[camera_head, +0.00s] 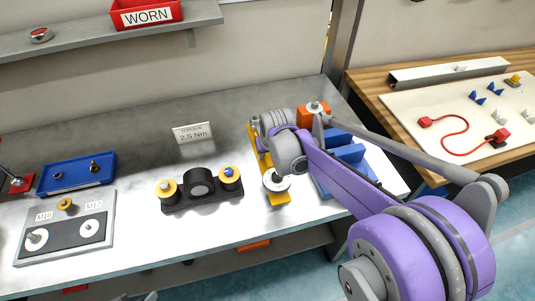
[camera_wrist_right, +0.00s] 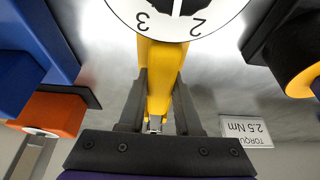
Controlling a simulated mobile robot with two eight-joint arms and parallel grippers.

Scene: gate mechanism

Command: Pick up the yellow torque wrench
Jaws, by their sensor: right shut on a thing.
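The yellow torque wrench (camera_head: 279,198) is on the grey bench in the head view, partly hidden by my right arm. Its round white dial (camera_head: 276,181) faces up, and the dial (camera_wrist_right: 172,12) also shows at the top of the right wrist view with the numbers 3 and 2. My right gripper (camera_wrist_right: 159,100) has its two dark fingers on either side of the wrench's yellow body (camera_wrist_right: 163,72) and is shut on it. I cannot tell whether the wrench is lifted off the bench. I do not see my left gripper.
A "TORQUE 2.5 Nm" sign (camera_head: 193,132) stands behind. A dark fixture with yellow rings (camera_head: 202,199) is left of the wrench. A blue rack (camera_head: 346,154) and orange block (camera_head: 305,115) are close on the right. A blue tray (camera_head: 76,173) lies farther left.

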